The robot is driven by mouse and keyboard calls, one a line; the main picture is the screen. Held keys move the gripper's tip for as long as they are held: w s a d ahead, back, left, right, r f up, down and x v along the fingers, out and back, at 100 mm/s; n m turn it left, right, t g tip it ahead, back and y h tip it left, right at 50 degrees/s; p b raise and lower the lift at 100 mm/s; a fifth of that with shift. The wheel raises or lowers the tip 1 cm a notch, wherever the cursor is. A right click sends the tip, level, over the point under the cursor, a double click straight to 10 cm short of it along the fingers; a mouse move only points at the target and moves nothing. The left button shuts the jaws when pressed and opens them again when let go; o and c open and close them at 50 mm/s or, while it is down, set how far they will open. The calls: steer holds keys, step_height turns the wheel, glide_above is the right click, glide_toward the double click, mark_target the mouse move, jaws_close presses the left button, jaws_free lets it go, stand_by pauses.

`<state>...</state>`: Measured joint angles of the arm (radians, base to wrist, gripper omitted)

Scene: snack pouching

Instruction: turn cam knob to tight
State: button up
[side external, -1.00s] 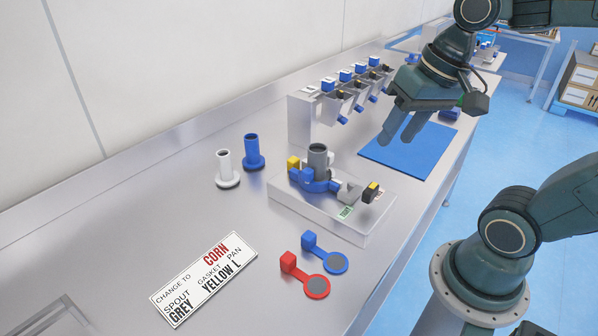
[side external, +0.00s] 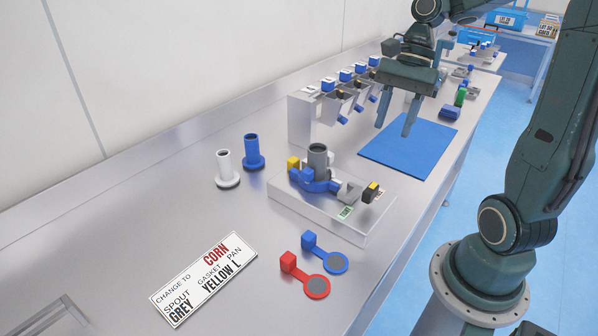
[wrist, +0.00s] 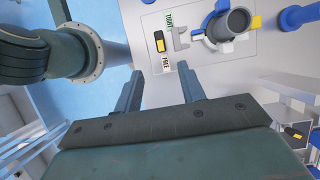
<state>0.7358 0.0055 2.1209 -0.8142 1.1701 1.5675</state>
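The cam knob (side external: 371,192), black with a yellow mark, sits at the right end of the pale fixture block (side external: 318,215). It also shows in the wrist view (wrist: 158,42), beside a green TIGHT label (wrist: 170,20) and a red-lettered FREE label (wrist: 168,68). Its exact setting is hard to read. A light grey block (side external: 349,191) stands next to the knob. A grey spout (side external: 318,158) stands upright in a blue clamp ring (side external: 318,185). My gripper (side external: 394,131) is open and empty, fingers down, above the blue mat and apart from the knob; its fingers also show in the wrist view (wrist: 160,78).
A blue mat (side external: 410,145) lies behind the fixture. White (side external: 226,168) and blue (side external: 254,152) spouts stand to the left. Red (side external: 316,287) and blue (side external: 335,263) gaskets and a sign (side external: 204,278) lie in front. A hopper rack (side external: 304,120) stands at the back.

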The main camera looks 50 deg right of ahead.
mark_target(372, 187)
steer(key=shift+f, duration=0.1)
steer(key=x, duration=1.3)
steer(key=shift+a+f, duration=0.1)
steer(key=shift+f, duration=0.2)
jaws_close()
